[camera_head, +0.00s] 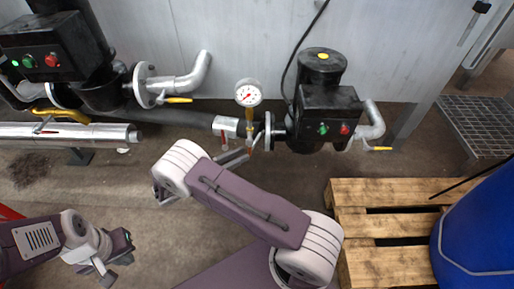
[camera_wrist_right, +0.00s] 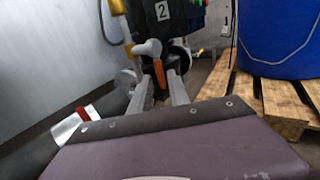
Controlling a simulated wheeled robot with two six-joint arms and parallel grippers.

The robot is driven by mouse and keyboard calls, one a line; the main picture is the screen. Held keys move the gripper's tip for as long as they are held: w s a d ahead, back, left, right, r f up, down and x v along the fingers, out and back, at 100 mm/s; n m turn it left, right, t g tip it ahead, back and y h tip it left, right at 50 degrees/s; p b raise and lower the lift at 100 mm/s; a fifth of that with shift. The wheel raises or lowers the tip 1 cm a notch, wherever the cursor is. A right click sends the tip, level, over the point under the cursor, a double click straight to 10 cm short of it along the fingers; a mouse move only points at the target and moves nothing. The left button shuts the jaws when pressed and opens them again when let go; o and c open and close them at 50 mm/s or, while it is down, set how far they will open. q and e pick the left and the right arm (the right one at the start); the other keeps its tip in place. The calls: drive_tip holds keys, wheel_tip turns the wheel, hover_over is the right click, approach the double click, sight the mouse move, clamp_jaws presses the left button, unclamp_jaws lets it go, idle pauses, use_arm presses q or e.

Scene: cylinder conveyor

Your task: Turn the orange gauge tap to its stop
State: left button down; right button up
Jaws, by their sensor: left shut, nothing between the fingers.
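The pressure gauge (camera_head: 248,93) has a white dial and stands on a brass stem on the dark pipe. In the right wrist view the orange tap lever (camera_wrist_right: 159,74) hangs down below a grey fitting (camera_wrist_right: 148,48). My right gripper (camera_wrist_right: 159,88) is open, one finger on either side of the lever in the picture. I cannot tell whether the fingers touch it. In the head view the right gripper (camera_head: 238,157) is just below the gauge stem, and the tap is small and partly unclear there. My left gripper (camera_head: 108,268) is shut and empty at the lower left.
A black pump (camera_head: 325,105) with green and red buttons stands right of the gauge, another (camera_head: 42,50) at the far left. A silver pipe (camera_head: 70,134) lies at left. A wooden pallet (camera_head: 385,265) and blue drum (camera_head: 485,225) are at right. The floor between is clear.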

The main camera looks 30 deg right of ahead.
drive_tip(key=d+b, duration=0.3)
drive_tip(key=d, duration=0.4)
drive_tip(key=shift+d, duration=0.15)
drive_tip(key=shift+w, duration=0.1)
clamp_jaws()
drive_tip(key=shift+f, duration=0.1)
idle(0.9)
